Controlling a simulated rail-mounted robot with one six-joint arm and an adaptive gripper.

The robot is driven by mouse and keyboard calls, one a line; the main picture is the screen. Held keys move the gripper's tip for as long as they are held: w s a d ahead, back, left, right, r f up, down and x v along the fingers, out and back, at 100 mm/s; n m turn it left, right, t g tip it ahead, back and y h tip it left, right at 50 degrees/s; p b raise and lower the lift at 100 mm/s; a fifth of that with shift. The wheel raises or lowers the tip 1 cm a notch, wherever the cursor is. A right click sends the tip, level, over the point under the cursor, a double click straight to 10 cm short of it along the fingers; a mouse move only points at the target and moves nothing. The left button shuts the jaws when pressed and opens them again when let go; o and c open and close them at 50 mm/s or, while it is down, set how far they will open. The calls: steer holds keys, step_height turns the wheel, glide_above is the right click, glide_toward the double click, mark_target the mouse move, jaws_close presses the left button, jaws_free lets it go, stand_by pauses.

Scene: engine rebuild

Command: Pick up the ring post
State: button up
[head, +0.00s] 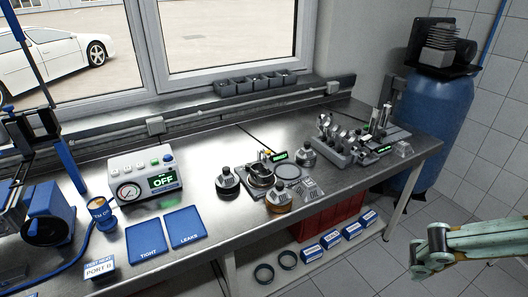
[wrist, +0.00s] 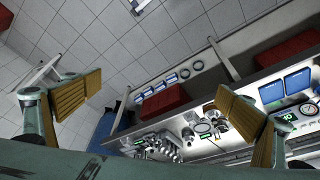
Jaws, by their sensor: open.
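I cannot tell for sure which part is the ring post. On the steel bench (head: 200,215) stand three knobbed round parts: a dark one (head: 228,182), a silver one (head: 306,154) and a bronze-coloured one (head: 278,200). A round fixture (head: 260,176) and a flat ring (head: 287,171) lie among them. This group shows small and tilted in the wrist view. My gripper (wrist: 150,92) is open and empty, its tan finger pads wide apart. In the head view my gripper (head: 422,270) hangs over the floor, right of the bench and well away from these parts.
A rack of metal parts (head: 344,142) stands at the bench's right end. A gauge box (head: 144,176) and two blue pads (head: 152,240) are at left. Below are a red bin (head: 325,215), blue boxes (head: 330,238) and dark rings (head: 264,273). A blue tank (head: 436,115) stands behind.

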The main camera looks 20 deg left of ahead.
steer(key=c, duration=2.1)
